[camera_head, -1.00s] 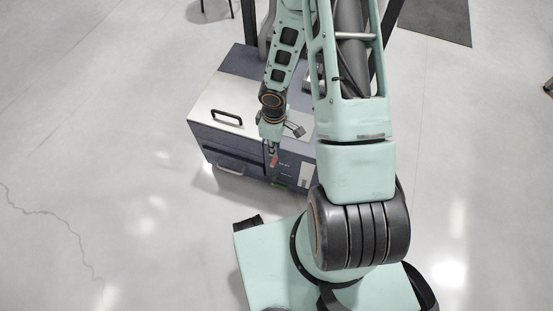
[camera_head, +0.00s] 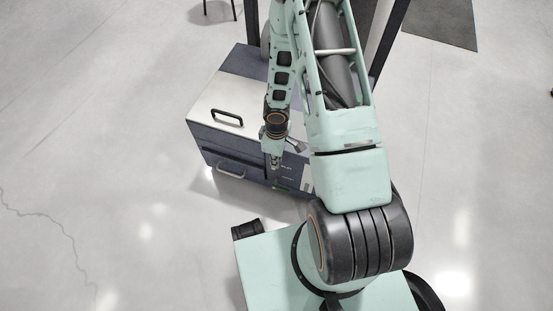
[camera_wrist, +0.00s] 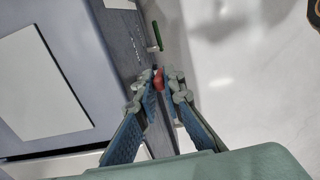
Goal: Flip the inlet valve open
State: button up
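A blue-grey cabinet with a pale top (camera_head: 222,104) stands on the floor, with small labels on its front. In the wrist view a red lever (camera_wrist: 158,79) on the cabinet front lies between the fingertips of my gripper (camera_wrist: 161,82). The fingers stand apart on either side of it; contact cannot be made out. A green lever (camera_wrist: 156,36) sticks out further along the same face. It also shows low on the front in the head view (camera_head: 281,188). I cannot read which lever is the inlet valve. My gripper (camera_head: 275,163) hides the red lever in the head view.
A black handle (camera_head: 227,117) sits on the cabinet top and a pale drawer handle (camera_head: 231,171) on its front. The floor (camera_head: 120,150) to the left is clear. A dark mat (camera_head: 440,22) lies at the back right.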

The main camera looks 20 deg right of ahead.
jog(key=shift+r+p, duration=0.15)
jog(key=shift+p, duration=0.3)
grip_shut()
jog(key=shift+w+a+r+p, duration=0.1)
jog(key=shift+w+p, duration=0.05)
jog(key=shift+p, duration=0.35)
jog(key=h+p, duration=0.1)
jog(key=p, duration=0.2)
jog(key=shift+w+a+g, duration=0.2)
jog(key=shift+g, duration=0.2)
jog(key=shift+w+a+f+g+h+p, duration=0.2)
jog(key=shift+g+h+p, duration=0.1)
jog(key=shift+h+p, duration=0.25)
jog(key=shift+o, duration=2.1)
grip_release()
jog(key=shift+s, duration=0.1)
jog(key=shift+r, duration=0.1)
